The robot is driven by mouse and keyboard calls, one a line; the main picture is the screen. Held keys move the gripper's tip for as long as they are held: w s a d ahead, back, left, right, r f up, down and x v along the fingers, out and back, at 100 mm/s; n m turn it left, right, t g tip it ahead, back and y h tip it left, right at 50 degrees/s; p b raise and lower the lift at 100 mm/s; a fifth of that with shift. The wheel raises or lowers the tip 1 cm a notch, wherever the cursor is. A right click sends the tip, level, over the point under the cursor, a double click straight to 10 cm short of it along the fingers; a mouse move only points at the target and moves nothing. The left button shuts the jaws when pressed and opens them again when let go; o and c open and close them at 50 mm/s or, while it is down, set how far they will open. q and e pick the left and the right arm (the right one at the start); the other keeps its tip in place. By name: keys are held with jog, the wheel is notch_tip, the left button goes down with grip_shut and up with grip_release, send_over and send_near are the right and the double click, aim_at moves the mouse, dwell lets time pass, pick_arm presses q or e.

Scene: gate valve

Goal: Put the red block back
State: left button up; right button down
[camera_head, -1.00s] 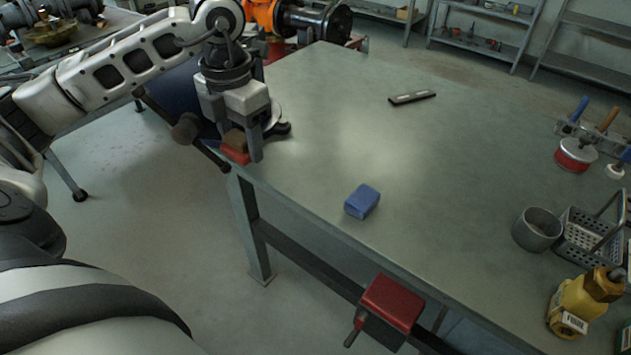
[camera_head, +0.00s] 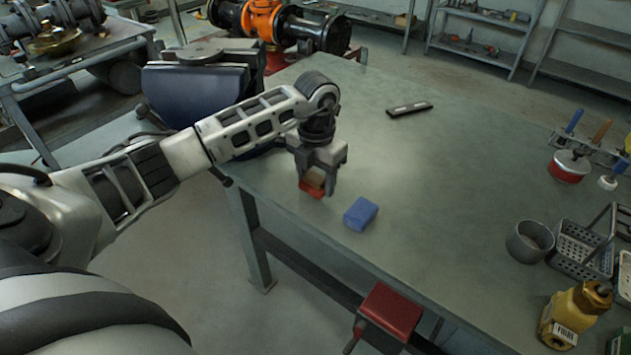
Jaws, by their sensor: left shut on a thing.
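The red block (camera_head: 311,189) is between the fingers of my left gripper (camera_head: 316,187), which is shut on it. A brown part shows on top of the red block. The gripper points down over the near left part of the grey table (camera_head: 430,160), and I cannot tell whether the block touches the surface. A blue block (camera_head: 360,213) lies on the table just right of the gripper, apart from it. My right gripper is not in view.
A dark flat bar (camera_head: 409,109) lies further back. The table's middle is clear.

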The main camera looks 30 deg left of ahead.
aim_at(316, 176)
pick_arm(q)
jog(key=shift+f, duration=0.9)
jog(key=shift+f, duration=0.1)
jog(key=o, duration=1)
jog(key=shift+o, duration=0.2)
notch_tip(316, 176, up, 12)
jog(key=shift+r+b, duration=0.15)
jog(key=shift+b, duration=0.3)
jog(key=shift+d, duration=0.1)
